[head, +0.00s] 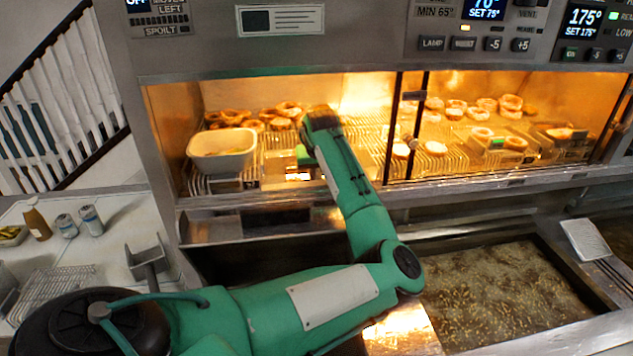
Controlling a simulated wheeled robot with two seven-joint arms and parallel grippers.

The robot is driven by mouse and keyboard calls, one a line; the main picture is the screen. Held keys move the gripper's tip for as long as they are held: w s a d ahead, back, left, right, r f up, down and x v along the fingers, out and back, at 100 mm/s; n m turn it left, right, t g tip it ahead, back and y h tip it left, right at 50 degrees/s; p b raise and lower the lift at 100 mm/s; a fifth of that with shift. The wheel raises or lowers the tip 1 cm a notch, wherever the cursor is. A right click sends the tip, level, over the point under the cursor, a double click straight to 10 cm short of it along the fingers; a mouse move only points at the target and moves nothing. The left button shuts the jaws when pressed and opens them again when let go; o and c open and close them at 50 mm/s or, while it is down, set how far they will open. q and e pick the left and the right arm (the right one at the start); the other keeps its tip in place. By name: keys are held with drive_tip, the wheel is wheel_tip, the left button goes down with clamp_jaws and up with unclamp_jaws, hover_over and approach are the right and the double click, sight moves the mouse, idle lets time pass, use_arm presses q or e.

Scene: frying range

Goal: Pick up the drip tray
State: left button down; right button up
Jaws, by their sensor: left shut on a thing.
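My left arm reaches from the lower left into the lit left bay of the heated cabinet. My left gripper (319,112) is at its far end, above the wire rack and close to the ring-shaped fried pieces. Its fingers are mostly hidden behind my own wrist. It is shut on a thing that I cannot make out. I cannot pick out the drip tray with certainty. My right gripper is out of view.
A white tub (222,150) stands left of my gripper on the wire rack. A frame post (408,115) divides the bays. Fried rings (483,110) lie in the right bay. Below are a vat of bubbling oil (505,290) and, left, a counter with cans (91,219).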

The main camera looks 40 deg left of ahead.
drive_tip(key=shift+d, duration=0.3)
use_arm(q)
drive_tip(key=shift+r, duration=0.1)
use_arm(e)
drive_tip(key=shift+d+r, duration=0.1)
